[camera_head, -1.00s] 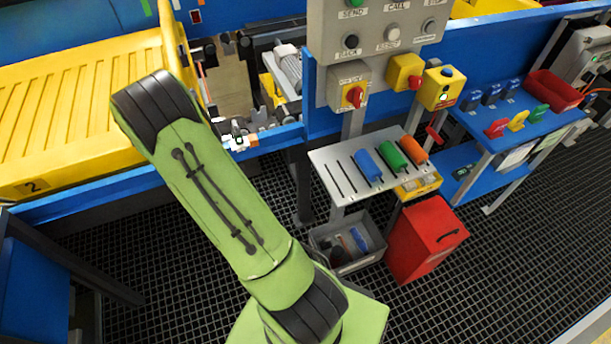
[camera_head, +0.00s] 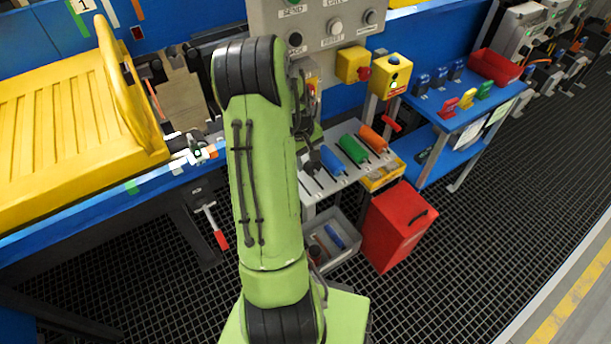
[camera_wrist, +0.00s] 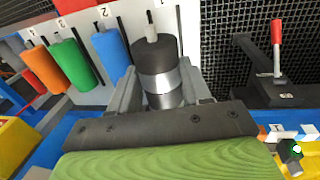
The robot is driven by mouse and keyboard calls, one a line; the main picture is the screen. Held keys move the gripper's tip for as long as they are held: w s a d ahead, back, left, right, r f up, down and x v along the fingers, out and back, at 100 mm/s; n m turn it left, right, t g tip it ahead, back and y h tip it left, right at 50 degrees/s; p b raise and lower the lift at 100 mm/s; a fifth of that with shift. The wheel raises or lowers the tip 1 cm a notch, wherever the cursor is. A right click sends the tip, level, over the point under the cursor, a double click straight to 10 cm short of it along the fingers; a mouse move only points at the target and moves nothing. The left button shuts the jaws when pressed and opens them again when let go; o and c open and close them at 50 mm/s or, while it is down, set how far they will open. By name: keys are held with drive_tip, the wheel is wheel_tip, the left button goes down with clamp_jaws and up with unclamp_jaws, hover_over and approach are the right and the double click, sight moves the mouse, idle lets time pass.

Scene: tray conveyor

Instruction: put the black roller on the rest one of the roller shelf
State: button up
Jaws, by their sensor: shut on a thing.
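The black roller (camera_wrist: 158,62), with a silver band and a grey end pin, is between the two fingers of my gripper (camera_wrist: 160,95) in the wrist view. My gripper is shut on it. The roller shelf (camera_head: 345,178) is a light grey slotted board. Blue (camera_head: 331,162), green (camera_head: 352,149) and orange (camera_head: 371,138) rollers lie on its right part. Slots at its left are bare. In the wrist view, the black roller is beside the blue roller (camera_wrist: 111,52), with its pin over the board. I cannot tell whether it touches the board. My arm hides the gripper in the head view.
A grey bin (camera_head: 315,262) with loose items stands under the shelf, beside a red box (camera_head: 395,232). The control panel (camera_head: 330,30) stands behind the shelf. A red-handled lever (camera_wrist: 277,48) is near the roller in the wrist view. A yellow tray (camera_head: 60,130) is at left.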

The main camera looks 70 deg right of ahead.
wheel_tip(320, 180, down, 7)
drive_tip(key=shift+r+b, duration=0.15)
drive_tip(key=shift+b, duration=0.6)
drive_tip(key=o, duration=1.3)
drive_tip(key=shift+r, duration=0.1)
